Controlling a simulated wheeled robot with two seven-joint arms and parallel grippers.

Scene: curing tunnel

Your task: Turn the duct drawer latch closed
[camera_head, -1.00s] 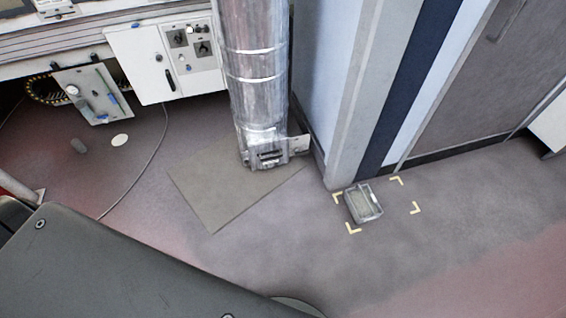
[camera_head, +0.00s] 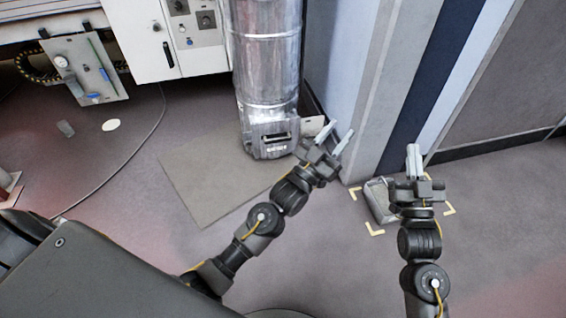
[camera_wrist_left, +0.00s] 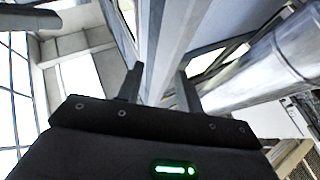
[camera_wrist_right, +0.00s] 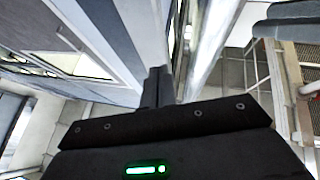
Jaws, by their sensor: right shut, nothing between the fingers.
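The silver duct (camera_head: 264,60) stands upright in the middle of the head view. At its foot is a drawer (camera_head: 268,138) with a dark slot in its front. A small light plate (camera_head: 313,126) sticks out to its right. I cannot make out the latch itself or how it is turned. My right gripper (camera_head: 413,150) is shut and empty, further right. The left wrist view shows the duct (camera_wrist_left: 270,68) at right and two spread fingers.
A grey tray (camera_head: 377,202) lies inside yellow corner marks (camera_head: 375,229) on the floor, partly behind my right gripper. A flat tan mat (camera_head: 205,180) lies before the duct. A white cabinet (camera_head: 150,40) stands left of it. A striped wall (camera_head: 365,80) rises at right.

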